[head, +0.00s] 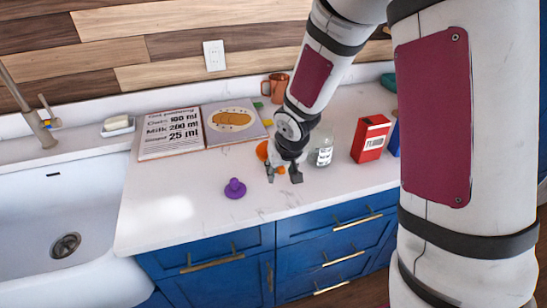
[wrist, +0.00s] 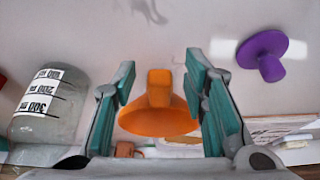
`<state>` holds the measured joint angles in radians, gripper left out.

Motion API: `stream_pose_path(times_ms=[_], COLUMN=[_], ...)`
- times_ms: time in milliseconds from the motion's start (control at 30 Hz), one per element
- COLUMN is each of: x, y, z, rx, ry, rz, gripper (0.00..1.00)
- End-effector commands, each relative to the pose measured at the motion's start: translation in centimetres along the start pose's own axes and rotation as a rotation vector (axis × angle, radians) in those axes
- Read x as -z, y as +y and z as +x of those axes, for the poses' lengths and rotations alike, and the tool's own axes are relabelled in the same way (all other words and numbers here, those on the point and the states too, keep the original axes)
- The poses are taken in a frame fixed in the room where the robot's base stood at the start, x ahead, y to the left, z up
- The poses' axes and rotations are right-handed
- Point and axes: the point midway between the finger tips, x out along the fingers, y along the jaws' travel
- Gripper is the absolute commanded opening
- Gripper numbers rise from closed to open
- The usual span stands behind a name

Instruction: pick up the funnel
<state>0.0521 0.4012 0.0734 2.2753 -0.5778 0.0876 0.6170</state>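The orange funnel (wrist: 158,105) shows in the wrist view between my two fingers, with its wide cone toward the bottom of the picture and its narrow spout toward the top. In the head view, only part of the funnel (head: 262,151) shows behind my gripper (head: 285,175). My gripper is open in the wrist view (wrist: 160,95), with a teal-padded finger on each side of the funnel. Some gap shows beside the narrow spout. I cannot tell whether either pad touches the wide cone.
A clear measuring bottle (head: 321,148) stands close to the right of my gripper, with a red carton (head: 370,139) beyond it. A purple knobbed piece (head: 235,188) lies to the left. An open book (head: 205,128) and a copper mug (head: 277,87) are behind. The front counter is clear.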

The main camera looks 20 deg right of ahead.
Motion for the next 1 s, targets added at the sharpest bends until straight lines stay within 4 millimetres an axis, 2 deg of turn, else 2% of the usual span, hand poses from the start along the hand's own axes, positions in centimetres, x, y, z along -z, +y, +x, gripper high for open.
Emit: stream_pose_path(times_ms=[233,400,433,800,1000], x=[0.0,0.0,0.0,0.1,0.5], y=[0.0,0.0,0.0,0.0,0.1], z=[0.1,0.1,0.1,0.0,-1.0], rx=[0.0,0.0,0.0,0.0,-0.001], ry=[0.0,0.0,0.0,0.001,0.003], rz=[0.0,0.0,0.0,0.001,0.002], gripper=[0.4,0.01,0.0,0.0,0.0])
